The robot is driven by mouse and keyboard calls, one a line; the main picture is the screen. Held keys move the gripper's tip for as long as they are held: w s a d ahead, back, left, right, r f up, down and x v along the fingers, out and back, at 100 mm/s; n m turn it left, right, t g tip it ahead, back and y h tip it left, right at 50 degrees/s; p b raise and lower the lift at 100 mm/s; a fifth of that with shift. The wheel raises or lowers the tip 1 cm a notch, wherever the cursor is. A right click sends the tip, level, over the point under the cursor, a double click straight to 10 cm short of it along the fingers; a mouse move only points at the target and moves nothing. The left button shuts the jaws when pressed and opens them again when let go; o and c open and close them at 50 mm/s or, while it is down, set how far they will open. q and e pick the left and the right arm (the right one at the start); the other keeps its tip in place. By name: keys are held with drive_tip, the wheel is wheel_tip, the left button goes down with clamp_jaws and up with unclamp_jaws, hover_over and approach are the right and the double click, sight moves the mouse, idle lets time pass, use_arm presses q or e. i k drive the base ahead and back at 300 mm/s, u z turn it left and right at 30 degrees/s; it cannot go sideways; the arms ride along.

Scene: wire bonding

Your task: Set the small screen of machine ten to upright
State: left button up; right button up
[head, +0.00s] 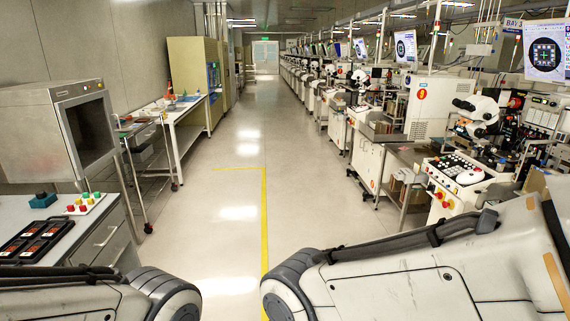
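Several screens hang above a long row of machines on the right in the head view. The nearest large screen (545,52) shows a square chip pattern and looks slightly tilted. A second screen (405,47) and a smaller third screen (360,48) are farther along the row. I cannot read a number ten on any machine, so I cannot tell which screen belongs to machine ten. Links of my two arms show at the bottom. Neither gripper is in view.
A clear aisle (225,190) with a yellow floor line (264,215) runs ahead to a far door (265,53). A bench with a metal oven (60,130) and a white table (175,115) stand on the left. The nearest machine (470,170) stands close on the right.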

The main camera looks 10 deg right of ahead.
sight(462, 121)
drive_tip(key=z, duration=0.25)
drive_tip(key=i, duration=1.95)
drive_tip(key=z, duration=1)
drive_tip(key=i, duration=1.8)
drive_tip(key=z, duration=0.95)
drive_tip(key=i, duration=0.45)
